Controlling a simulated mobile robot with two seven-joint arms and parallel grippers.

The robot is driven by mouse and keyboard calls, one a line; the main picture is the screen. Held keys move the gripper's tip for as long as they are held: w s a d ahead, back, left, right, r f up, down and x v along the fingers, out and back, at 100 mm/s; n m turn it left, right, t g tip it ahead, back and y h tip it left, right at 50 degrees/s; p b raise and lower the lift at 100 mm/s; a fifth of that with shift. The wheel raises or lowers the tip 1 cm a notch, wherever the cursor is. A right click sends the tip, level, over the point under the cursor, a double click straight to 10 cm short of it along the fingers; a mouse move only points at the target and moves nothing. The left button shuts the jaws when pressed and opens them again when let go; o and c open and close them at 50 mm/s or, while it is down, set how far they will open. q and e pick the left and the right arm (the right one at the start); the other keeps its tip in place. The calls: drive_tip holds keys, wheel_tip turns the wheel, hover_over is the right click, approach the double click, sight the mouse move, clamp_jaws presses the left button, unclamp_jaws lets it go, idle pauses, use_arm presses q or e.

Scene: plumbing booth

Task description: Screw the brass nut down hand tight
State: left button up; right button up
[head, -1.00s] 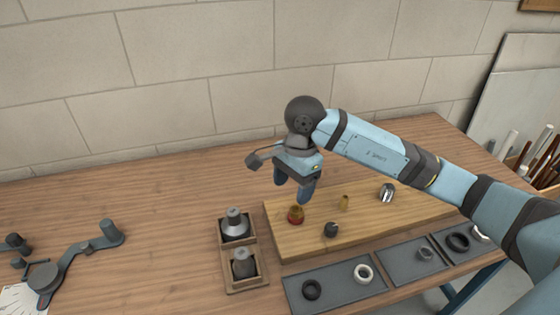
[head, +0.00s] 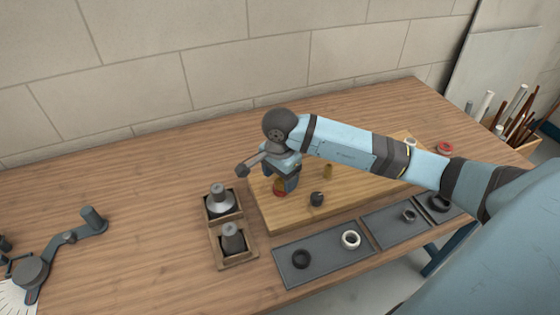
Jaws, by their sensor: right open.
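The brass-coloured nut (head: 280,184) sits low on a reddish base on the wooden board, near its left end. My right gripper (head: 283,188) points down over it, with its blue fingers at the nut's height and partly hiding it. The fingers are open around or just beside the nut; the view is too small to tell whether they touch it. My left gripper is not in view.
On the board (head: 270,220) stand a dark fitting (head: 317,199) and a small brass fitting (head: 328,171). Left of it is a wooden holder (head: 237,260) with grey conical pieces. Grey trays (head: 325,262) with rings lie in front. A grey bench tool (head: 35,270) is far left.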

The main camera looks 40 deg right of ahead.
drive_tip(key=shift+f, duration=0.75)
drive_tip(key=c, duration=1)
drive_tip(key=m, duration=0.4)
drive_tip(key=shift+w+m, duration=0.1)
drive_tip(key=shift+m, duration=0.3)
drive_tip(key=m, duration=0.4)
drive_tip(key=shift+w+f+m+p, duration=0.1)
drive_tip(key=shift+m+p, duration=0.2)
drive_tip(key=shift+p, duration=0.05)
drive_tip(key=o, duration=1.6)
